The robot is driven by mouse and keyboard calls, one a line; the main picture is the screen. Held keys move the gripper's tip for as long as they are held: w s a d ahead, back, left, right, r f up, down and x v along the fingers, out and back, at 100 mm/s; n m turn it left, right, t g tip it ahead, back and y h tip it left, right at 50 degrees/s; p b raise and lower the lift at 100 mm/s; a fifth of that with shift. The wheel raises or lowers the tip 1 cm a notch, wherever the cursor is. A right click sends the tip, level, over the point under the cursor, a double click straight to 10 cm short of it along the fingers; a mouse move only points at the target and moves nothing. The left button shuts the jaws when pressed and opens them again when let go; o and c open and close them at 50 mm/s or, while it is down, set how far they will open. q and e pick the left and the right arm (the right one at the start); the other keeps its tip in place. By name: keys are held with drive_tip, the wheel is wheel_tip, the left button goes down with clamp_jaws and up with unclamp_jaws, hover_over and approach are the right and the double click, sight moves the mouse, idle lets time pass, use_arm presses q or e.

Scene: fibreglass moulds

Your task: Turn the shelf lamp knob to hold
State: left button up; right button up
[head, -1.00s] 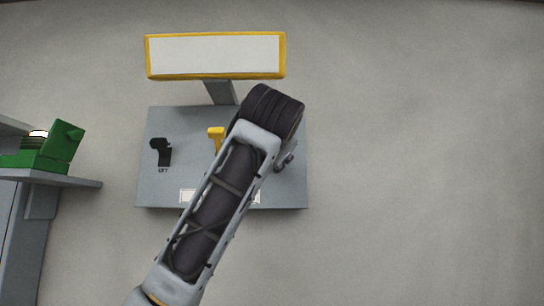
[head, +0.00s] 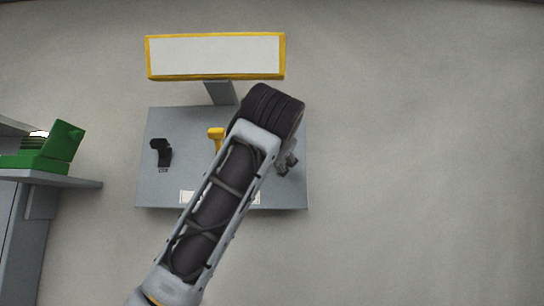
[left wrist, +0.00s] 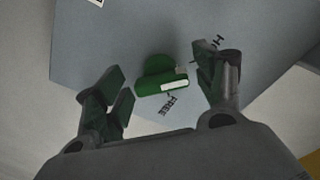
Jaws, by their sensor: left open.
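The green knob (left wrist: 160,78) sits on the grey panel in the left wrist view, with a white mark on its bar. The word FREE is printed close to the white mark. Another label, starting with HO, is partly hidden behind the right-hand finger. My left gripper (left wrist: 168,92) is open, with one finger on either side of the knob and a gap visible to each. In the head view my left arm covers the knob, and only a small part of my left gripper (head: 288,163) shows. My right gripper is not in view.
The grey panel (head: 160,190) also carries a black handle (head: 162,152) and a yellow handle (head: 215,134). A yellow-framed white board (head: 215,56) stands above it. A green object (head: 62,147) rests on a shelf (head: 75,181) at the left. The wall at the right is bare.

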use_arm(q)
drive_tip(key=s, duration=1.1)
drive_tip(key=shift+s, duration=0.3)
idle(0.3)
